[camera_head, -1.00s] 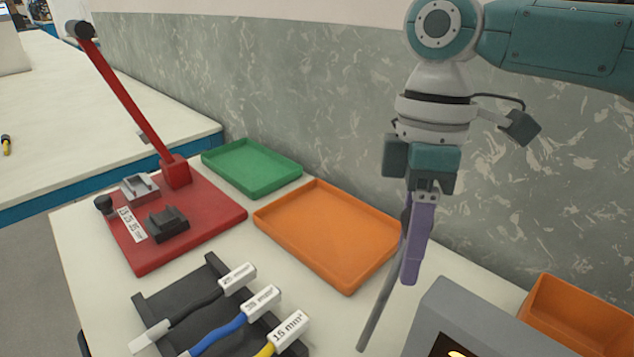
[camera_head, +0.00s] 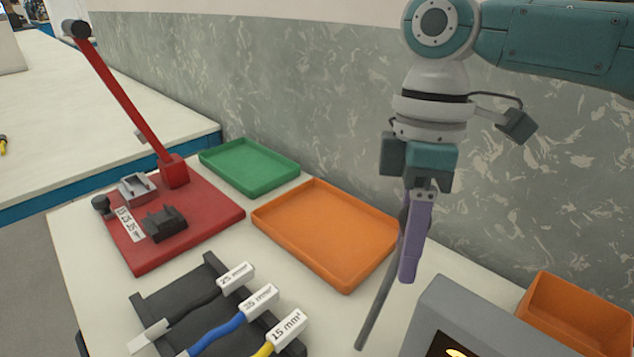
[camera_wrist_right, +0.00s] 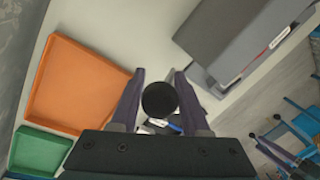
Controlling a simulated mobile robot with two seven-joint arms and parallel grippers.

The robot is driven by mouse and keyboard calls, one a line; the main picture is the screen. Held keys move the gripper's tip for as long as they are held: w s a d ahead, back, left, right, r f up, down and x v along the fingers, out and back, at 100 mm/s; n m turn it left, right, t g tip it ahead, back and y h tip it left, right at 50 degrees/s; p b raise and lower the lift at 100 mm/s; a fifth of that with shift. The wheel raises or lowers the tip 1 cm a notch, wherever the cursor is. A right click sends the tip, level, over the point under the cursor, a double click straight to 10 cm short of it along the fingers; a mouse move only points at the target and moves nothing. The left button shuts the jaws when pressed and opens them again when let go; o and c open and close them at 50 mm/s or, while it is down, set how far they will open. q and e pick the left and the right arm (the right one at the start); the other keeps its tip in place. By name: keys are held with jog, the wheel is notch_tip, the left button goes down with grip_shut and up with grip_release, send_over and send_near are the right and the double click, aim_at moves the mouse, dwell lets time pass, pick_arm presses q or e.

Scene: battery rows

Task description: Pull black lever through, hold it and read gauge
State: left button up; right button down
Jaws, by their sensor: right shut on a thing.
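My right gripper (camera_head: 409,272) points down in the head view, its purple fingers shut on the black lever (camera_head: 375,312). The lever's dark rod slants down and left from the fingers, beside the grey box. In the right wrist view the lever's round black end (camera_wrist_right: 160,99) sits between the two fingers. The grey gauge box (camera_head: 480,317) stands at the bottom right; only the top of its dark face with a yellow glow (camera_head: 458,352) shows, so no reading can be made out.
An orange tray (camera_head: 330,283) and a green tray (camera_head: 240,184) lie along the wall. A red press (camera_head: 190,237) with a raised red arm stands at left. A black rack (camera_head: 150,305) holds labelled cables in front. An orange bin (camera_head: 560,318) stands behind the box.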

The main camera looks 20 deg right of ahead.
jog(key=a+h+p, duration=0.1)
jog(key=p, duration=0.2)
jog(key=s+a+r+h+p, duration=0.1)
jog(key=a+p, duration=0.1)
jog(key=p, duration=0.1)
jog(key=a+r+t+h+p, duration=0.1)
jog(key=p, duration=0.2)
jog(key=shift+s+a+r, duration=0.15)
jog(key=shift+s+r, duration=0.1)
jog(key=shift+s, duration=0.15)
jog(key=s+a+f+h+p, duration=0.1)
jog(key=s+a+f+p, duration=0.2)
jog(key=a, duration=0.5)
jog(key=shift+s+a+t, duration=0.3)
jog(key=shift+s+a, duration=0.05)
jog(key=shift+a, duration=0.05)
jog(key=shift+f, duration=0.1)
jog(key=shift+d, duration=0.1)
dwell(0.3)
